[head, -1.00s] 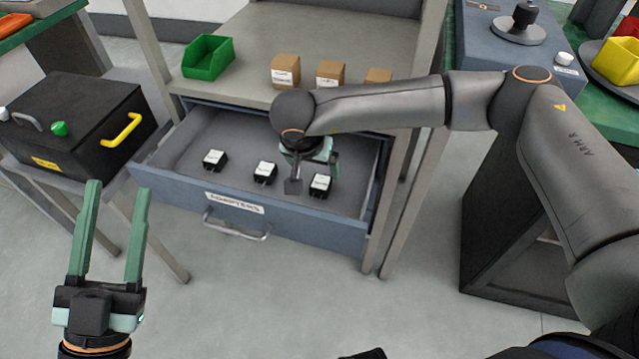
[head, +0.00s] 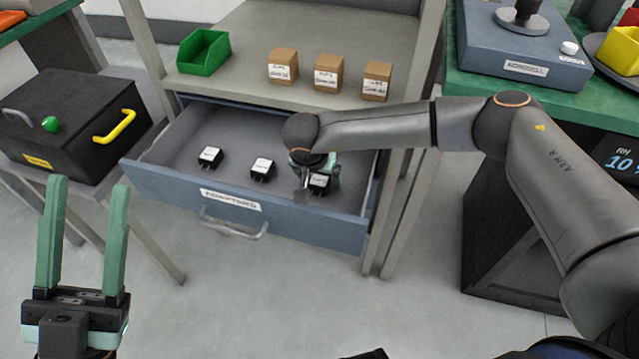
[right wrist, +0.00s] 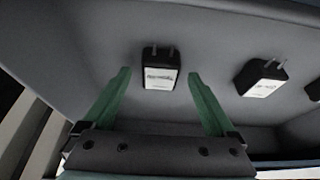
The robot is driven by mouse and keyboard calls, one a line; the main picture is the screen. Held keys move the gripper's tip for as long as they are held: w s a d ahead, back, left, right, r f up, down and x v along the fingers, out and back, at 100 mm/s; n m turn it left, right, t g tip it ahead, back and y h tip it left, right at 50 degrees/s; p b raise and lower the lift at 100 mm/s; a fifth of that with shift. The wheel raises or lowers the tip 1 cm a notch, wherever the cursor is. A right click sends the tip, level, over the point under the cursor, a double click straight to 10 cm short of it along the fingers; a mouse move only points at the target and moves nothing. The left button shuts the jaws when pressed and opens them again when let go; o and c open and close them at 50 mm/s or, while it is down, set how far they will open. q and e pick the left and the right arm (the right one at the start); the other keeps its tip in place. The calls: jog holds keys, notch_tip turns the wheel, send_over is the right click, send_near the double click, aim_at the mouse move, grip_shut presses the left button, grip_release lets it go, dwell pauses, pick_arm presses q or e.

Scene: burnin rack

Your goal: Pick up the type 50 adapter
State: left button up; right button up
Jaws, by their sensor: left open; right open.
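Three black adapters with white labels lie in the open drawer (head: 237,213): a left one (head: 210,157), a middle one (head: 262,169) and a right one (head: 319,183). Their label text is too small to read, so I cannot tell which is type 50. My right gripper (head: 318,180) is open inside the drawer, low over the right adapter and partly hiding it. In the right wrist view that adapter (right wrist: 161,76) lies between and just beyond the tips of the open fingers (right wrist: 158,75). The middle adapter (right wrist: 262,78) is off to the side. My left gripper (head: 88,182) is open and empty, away from the drawer.
Above the drawer a shelf holds a green bin (head: 204,53) and three labelled cardboard boxes (head: 328,73). A black box with a yellow handle (head: 70,125) stands at left. A green bench (head: 468,90) with a blue-grey device (head: 525,55) stands at right.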

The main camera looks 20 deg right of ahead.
grip_shut()
dwell(0.6)
jog(key=shift+r, duration=0.15)
